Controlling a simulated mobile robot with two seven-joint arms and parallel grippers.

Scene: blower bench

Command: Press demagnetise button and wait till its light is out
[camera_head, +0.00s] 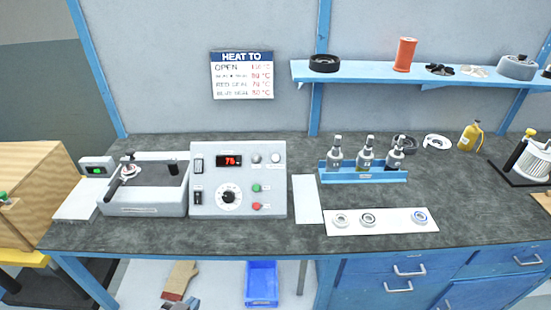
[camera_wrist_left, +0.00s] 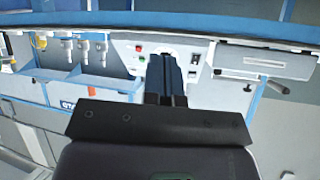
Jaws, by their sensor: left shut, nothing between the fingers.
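The grey control box (camera_head: 238,180) stands on the bench, with a red display (camera_head: 229,161) reading about 75, a dial (camera_head: 228,197) and two switches at its left. A green button (camera_head: 256,188) and a red button (camera_head: 256,206) sit at its lower right; their labels are too small to read. Two round pale fittings (camera_head: 266,157) above them look unlit. In the left wrist view, my left gripper (camera_wrist_left: 166,58) is shut and empty, with the control box's face (camera_wrist_left: 150,48) beyond it and apart as far as I can tell. No gripper shows clearly in the head view.
Left of the box is a grey induction unit (camera_head: 145,205) holding a ring, beside a small meter (camera_head: 96,166) with a green display. To the right are a blue rack (camera_head: 362,176) of bottles and a white mat (camera_head: 390,230) with bearings. A blue shelf (camera_head: 400,73) hangs above.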

